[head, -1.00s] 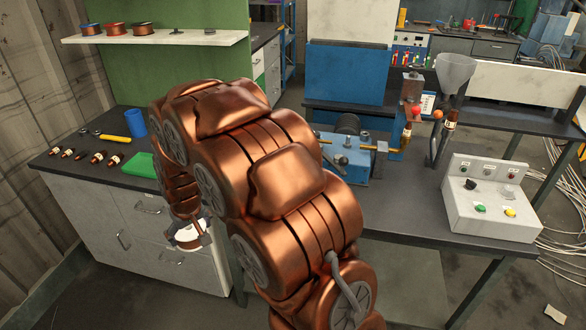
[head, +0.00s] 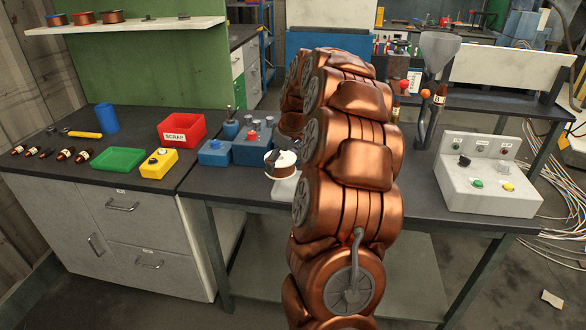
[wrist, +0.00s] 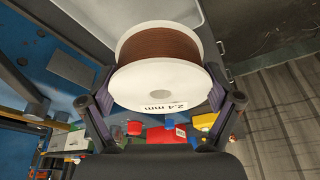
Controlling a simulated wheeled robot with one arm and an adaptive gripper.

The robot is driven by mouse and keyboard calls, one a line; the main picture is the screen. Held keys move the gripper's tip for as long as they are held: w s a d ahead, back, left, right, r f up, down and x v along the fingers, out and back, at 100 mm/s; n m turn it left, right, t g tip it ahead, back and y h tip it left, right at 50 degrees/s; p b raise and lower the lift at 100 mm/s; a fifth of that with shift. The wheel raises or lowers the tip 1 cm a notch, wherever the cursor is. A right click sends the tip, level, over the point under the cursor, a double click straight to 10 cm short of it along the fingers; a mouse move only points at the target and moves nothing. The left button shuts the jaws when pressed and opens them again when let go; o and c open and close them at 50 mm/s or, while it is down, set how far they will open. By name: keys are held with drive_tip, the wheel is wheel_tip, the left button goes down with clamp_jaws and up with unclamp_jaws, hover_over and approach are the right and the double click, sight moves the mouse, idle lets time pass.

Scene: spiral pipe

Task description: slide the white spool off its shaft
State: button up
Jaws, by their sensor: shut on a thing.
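The white spool (wrist: 165,84), wound with brown wire and marked "2.4 mm", sits between the two fingers of my gripper (wrist: 162,92) in the wrist view. The dark pads press on its left and right sides, and my gripper is shut on it. In the head view the spool (head: 280,163) shows just left of my copper arm, over the front part of the dark workbench. My arm hides most of my gripper there. I cannot make out a shaft in the spool, and I cannot tell whether the spool touches anything below.
A white control panel (head: 482,178) and a grey funnel (head: 437,50) stand to the right. A shelf (head: 125,25) holds other spools.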

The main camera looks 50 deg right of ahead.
sight(294, 157)
drive_tip(key=s+d, duration=0.2)
drive_tip(key=shift+d, duration=0.4)
drive_tip(key=shift+f+b, duration=0.7)
drive_tip(key=shift+f, duration=2.45)
drive_tip(key=o, duration=0.9)
drive_tip(key=shift+c, duration=0.2)
drive_tip(key=v, duration=1.2)
drive_tip(key=shift+a, duration=0.1)
